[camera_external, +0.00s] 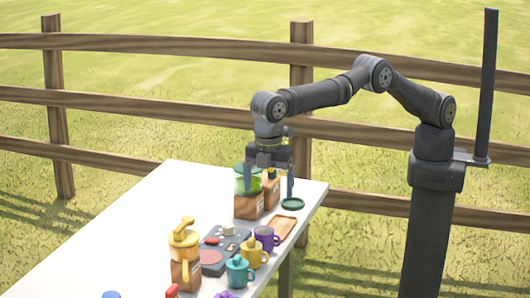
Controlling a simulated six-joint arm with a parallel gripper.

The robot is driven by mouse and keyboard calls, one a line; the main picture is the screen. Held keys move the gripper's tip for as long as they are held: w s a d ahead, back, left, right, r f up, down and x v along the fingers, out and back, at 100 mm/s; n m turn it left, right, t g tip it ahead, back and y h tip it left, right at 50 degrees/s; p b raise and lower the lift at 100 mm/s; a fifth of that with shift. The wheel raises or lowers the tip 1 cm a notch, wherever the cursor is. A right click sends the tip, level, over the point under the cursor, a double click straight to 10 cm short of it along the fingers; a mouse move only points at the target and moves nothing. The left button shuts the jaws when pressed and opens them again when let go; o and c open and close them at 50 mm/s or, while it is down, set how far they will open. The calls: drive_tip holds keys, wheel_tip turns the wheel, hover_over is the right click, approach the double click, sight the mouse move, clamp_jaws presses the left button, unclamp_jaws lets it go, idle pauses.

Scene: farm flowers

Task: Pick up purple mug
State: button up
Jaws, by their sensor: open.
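The purple mug (266,239) stands upright on the white table near its right edge. It is just right of the yellow mug and close to the wooden tray. My gripper (269,188) is above the far end of the table, farther back than the mug. Its fingers are open and point down around the area of the green-topped blender and the brown bottle. It appears empty and is apart from the purple mug. Whether a finger touches the blender cannot be told.
A blender (248,205), bottle (271,190) and green dish (293,204) stand at the far end. A wooden tray (284,227), yellow mug (252,255), teal mug (238,273), dark stove (222,240) and yellow appliance (184,255) crowd the near side. The table's left part (130,235) is clear.

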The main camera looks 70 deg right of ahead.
sight(268, 238)
wheel_tip(268, 238, down, 16)
drive_tip(key=shift+w+f, duration=0.1)
drive_tip(key=c, duration=1.1)
